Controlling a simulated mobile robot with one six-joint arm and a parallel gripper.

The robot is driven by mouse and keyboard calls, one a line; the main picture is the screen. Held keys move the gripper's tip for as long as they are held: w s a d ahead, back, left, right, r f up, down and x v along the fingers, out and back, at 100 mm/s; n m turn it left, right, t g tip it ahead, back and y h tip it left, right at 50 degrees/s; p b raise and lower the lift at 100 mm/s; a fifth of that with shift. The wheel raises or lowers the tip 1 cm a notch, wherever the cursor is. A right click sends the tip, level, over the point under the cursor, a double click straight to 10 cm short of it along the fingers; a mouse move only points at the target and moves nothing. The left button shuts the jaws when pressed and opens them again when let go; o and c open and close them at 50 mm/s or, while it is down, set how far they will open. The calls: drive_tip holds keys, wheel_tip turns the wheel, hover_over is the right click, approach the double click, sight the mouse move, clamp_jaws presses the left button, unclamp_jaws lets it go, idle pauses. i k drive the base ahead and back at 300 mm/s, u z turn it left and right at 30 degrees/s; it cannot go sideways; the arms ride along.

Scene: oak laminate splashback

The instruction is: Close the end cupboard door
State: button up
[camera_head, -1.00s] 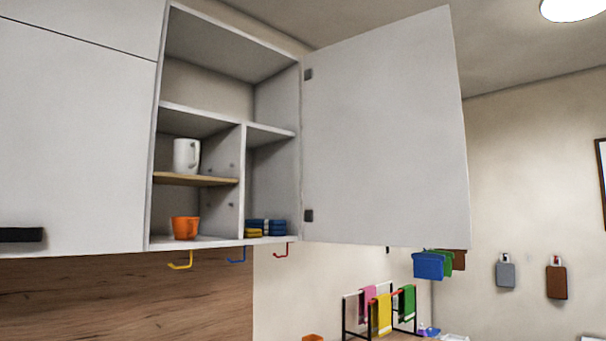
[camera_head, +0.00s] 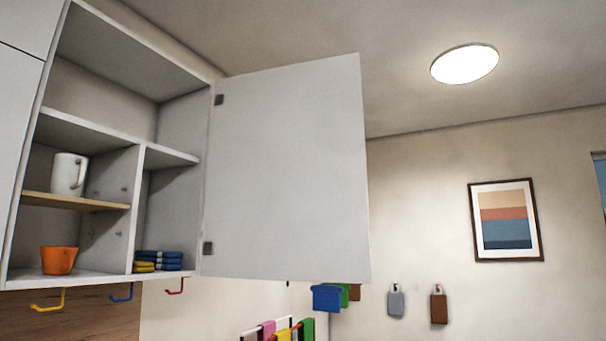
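The end cupboard (camera_head: 205,125) hangs on the wall at the left of the head view, with its front open. Its white door (camera_head: 290,175) is hinged on the cupboard's right side and stands wide open, swung out to the right. Two dark hinges (camera_head: 219,99) show along the door's left edge. Inside are a white mug (camera_head: 69,174) on a wooden shelf (camera_head: 75,201), an orange cup (camera_head: 58,260) on the cupboard floor, and folded blue and yellow cloths (camera_head: 160,261). My gripper is not in view.
Coloured hooks (camera_head: 122,293) hang under the cupboard. Towels on a rack (camera_head: 280,331) stand below the door. Blue and green cloths (camera_head: 327,297) hang near its lower right corner. A framed picture (camera_head: 505,220) is on the far wall.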

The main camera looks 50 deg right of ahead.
sight(286, 199)
drive_tip(key=z, duration=0.35)
drive_tip(key=k, duration=0.25)
drive_tip(key=z, duration=2.65)
drive_tip(key=i, duration=1.55)
